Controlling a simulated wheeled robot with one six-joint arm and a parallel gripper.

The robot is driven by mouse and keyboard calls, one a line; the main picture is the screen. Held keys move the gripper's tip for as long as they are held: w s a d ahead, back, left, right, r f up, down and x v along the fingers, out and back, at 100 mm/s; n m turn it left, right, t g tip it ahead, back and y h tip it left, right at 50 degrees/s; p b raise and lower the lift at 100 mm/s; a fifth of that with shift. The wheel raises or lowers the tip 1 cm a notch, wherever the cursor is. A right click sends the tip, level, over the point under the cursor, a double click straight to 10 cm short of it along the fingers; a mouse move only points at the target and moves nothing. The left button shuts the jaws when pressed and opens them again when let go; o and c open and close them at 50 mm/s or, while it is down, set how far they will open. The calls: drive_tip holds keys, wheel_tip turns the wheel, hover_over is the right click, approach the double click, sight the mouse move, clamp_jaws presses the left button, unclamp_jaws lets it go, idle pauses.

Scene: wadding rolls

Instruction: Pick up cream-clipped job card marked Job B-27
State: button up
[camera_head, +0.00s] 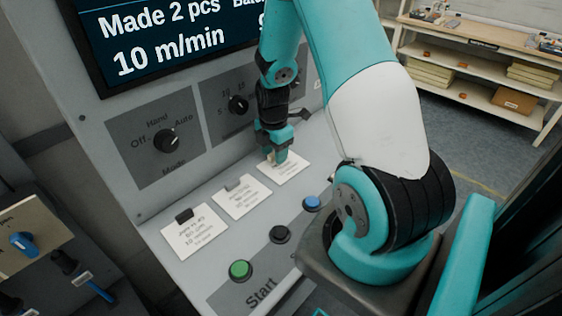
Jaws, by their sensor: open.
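Three white job cards lie in a row on the sloping console ledge. The right card (291,169) is under my gripper (277,157), which points down at its upper edge. The fingers hide most of its clip, so I cannot make out the clip's colour clearly. The print is too small to read job numbers with certainty. My gripper is open; whether its fingers touch the card or clip I cannot tell.
The console panel has a mode knob (166,141), a second knob (238,104) and a screen (165,35) above. Green (241,270), black (280,234) and blue (312,203) buttons sit in front of the cards. A shelf unit (480,75) stands at the back right.

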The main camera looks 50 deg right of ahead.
clamp_jaws()
drive_tip(key=shift+r, duration=0.15)
